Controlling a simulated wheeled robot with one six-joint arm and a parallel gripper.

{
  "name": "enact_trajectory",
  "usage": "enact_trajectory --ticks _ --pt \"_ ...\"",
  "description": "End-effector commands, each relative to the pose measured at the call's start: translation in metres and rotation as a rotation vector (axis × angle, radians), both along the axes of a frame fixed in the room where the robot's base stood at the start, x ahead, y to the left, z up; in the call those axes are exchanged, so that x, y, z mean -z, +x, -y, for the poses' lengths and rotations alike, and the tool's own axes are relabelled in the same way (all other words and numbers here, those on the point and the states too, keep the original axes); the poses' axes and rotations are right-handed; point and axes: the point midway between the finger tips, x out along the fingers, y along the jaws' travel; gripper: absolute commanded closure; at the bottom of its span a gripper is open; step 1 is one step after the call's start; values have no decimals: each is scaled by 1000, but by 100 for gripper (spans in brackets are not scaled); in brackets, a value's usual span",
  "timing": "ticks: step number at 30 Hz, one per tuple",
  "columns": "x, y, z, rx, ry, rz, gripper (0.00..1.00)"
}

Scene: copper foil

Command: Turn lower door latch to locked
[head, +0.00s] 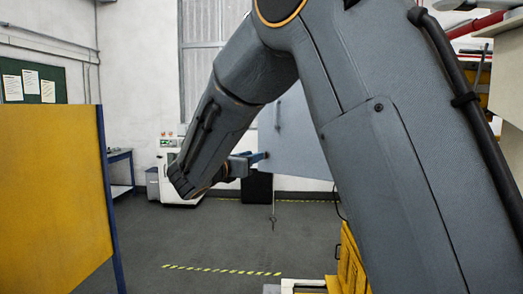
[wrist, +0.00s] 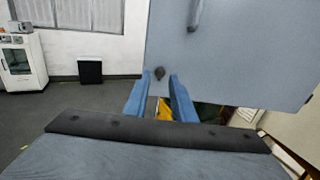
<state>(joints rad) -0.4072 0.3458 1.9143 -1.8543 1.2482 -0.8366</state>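A pale blue-grey door panel (wrist: 235,50) fills the upper right of the wrist view; it also shows behind my arm in the head view (head: 300,145). A small dark rounded latch (wrist: 160,72) sits near its lower left corner. A bar handle (wrist: 195,12) is higher on the panel. My gripper (wrist: 159,77) has two blue fingers, apart, with the latch seen between their tips. I cannot tell whether the fingers touch it. In the head view my gripper (head: 257,158) reaches the panel's lower left edge, and the latch is not clearly visible.
A yellow panel (head: 50,200) with a blue post stands at the left. A white machine (head: 178,165) and a dark box (head: 257,187) stand by the back wall. Yellow equipment (head: 350,262) is low behind my arm. The floor (head: 190,235) between is clear.

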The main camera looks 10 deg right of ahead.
Motion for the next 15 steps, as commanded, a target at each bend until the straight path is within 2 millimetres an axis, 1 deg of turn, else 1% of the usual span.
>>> enact_trajectory --ticks 1,6,10,15 --pt "-1 5 8 5 -1 -2 77" --pt "-1 24 25 5 2 -2 77" --pt "-1 35 34 3 1 -1 77" --pt "1 41 39 3 3 -2 77"
